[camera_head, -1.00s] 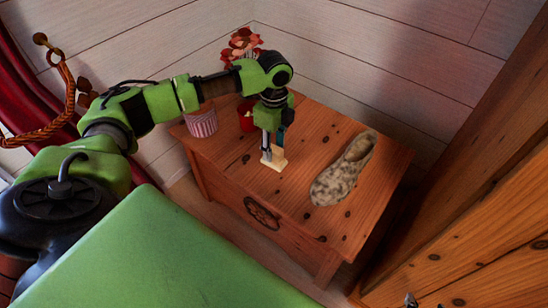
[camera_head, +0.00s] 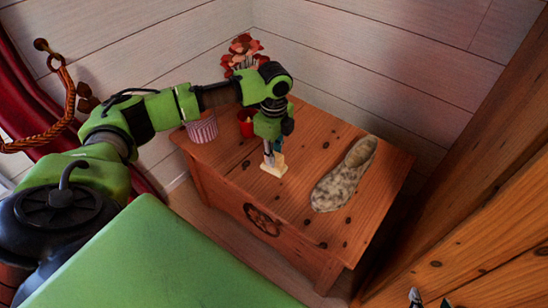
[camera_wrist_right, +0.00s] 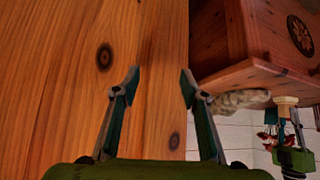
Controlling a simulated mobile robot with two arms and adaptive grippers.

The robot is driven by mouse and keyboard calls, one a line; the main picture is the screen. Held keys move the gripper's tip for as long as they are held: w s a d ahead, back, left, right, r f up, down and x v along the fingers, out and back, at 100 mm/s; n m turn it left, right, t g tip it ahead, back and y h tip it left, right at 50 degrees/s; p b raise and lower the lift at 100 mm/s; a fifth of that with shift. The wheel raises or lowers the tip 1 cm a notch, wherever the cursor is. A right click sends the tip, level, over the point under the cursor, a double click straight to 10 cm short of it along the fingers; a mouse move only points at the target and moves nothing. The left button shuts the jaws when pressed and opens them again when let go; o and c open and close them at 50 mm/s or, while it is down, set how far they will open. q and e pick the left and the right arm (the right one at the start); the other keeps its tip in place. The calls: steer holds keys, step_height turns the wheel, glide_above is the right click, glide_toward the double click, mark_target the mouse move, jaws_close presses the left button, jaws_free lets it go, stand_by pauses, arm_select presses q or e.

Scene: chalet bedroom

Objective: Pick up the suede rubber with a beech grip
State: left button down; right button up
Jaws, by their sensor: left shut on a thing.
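The suede rubber with a beech grip (camera_head: 274,164) is a small pale, wood-coloured block over the middle of the wooden chest top (camera_head: 302,125). My left gripper (camera_head: 271,156) is shut on it from above, partly hiding it. Whether the block touches the chest top or hangs slightly above it, I cannot tell. In the right wrist view the pale block (camera_wrist_right: 286,100) shows at the right, with my left gripper below it in the picture. My right gripper (camera_wrist_right: 154,76) is open and empty beside a wooden panel; its tip just shows at the bottom right of the head view.
A speckled felt slipper (camera_head: 344,176) lies to the right of the block on the chest. A striped pink pot (camera_head: 202,129), a red object (camera_head: 247,128) and red flowers (camera_head: 241,52) stand toward the back left. A wooden furniture panel (camera_head: 470,265) borders the right side.

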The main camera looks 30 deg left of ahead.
arm_select(q)
steer(key=shift+r, duration=0.15)
arm_select(e)
steer(key=shift+s, duration=0.1)
arm_select(q)
step_height(320, 180, up, 3)
steer(key=shift+p, duration=0.85)
arm_select(e)
steer(key=s+d+f+g+h+p, duration=0.1)
steer(key=s+d+g, duration=0.15)
steer(key=s, duration=0.25)
steer(key=s+d+f+g+p, duration=0.1)
steer(key=s+g, duration=0.2)
steer(key=s, duration=0.2)
arm_select(q)
steer(key=s+d+r+p, duration=0.3)
steer(key=s+d+r, duration=0.5)
steer(key=s, duration=0.3)
steer(key=shift+s+r, duration=0.2)
steer(key=shift+r, duration=0.7)
arm_select(e)
steer(key=x, duration=1)
steer(key=shift+s+a+f, duration=0.15)
steer(key=shift+s+a, duration=0.1)
steer(key=shift+s, duration=0.15)
arm_select(q)
steer(key=shift+d, duration=0.1)
